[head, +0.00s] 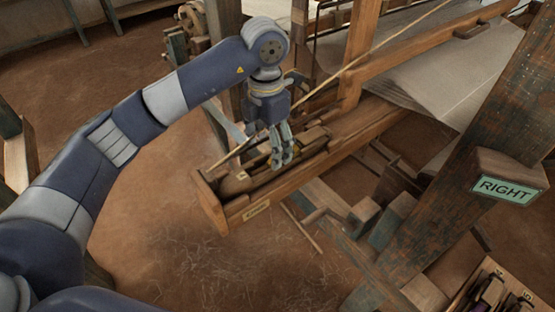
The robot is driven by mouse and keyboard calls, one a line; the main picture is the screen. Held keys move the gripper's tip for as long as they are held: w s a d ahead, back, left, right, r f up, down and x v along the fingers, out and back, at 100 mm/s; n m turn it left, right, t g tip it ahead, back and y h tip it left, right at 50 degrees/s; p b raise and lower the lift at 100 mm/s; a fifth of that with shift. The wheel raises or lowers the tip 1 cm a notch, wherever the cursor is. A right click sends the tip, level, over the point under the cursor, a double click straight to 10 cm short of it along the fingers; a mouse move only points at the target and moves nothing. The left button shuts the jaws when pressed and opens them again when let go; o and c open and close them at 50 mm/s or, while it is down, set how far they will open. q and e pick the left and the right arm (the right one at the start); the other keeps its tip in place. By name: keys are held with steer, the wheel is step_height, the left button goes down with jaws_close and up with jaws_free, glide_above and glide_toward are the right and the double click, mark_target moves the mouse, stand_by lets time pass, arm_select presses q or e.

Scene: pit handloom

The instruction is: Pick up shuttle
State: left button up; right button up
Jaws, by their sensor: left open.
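My left gripper (281,162) points down over an open wooden box (291,181) at the near end of the loom's long beam. Its jaws are open. The fingers overlap the box's inside in the head view, so I cannot tell whether they touch anything. Several brown wooden pieces lie in the box. One smooth, rounded piece (236,183) is at the box's left end, left of the fingers. The shuttle cannot be told surely from the other pieces, and the fingers hide part of the box. My right gripper is not in view.
A thick wooden post with a green RIGHT sign (506,190) stands at the right. A crate with dark bobbins (490,291) is at the lower right. Pale cloth (440,68) stretches behind the beam. A thin stick slants above the box. Bare earth floor lies left of the box.

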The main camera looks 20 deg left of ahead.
mark_target(269, 162)
arm_select(q)
step_height(269, 162, down, 3)
steer(key=shift+f+p, duration=0.2)
steer(key=shift+p, duration=0.7)
steer(key=shift+f, duration=0.5)
steer(key=c, duration=1.2)
steer(key=shift+c, duration=0.6)
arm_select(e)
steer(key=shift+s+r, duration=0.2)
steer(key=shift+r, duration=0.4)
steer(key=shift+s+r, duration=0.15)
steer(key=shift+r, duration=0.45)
arm_select(q)
steer(key=shift+r, duration=0.1)
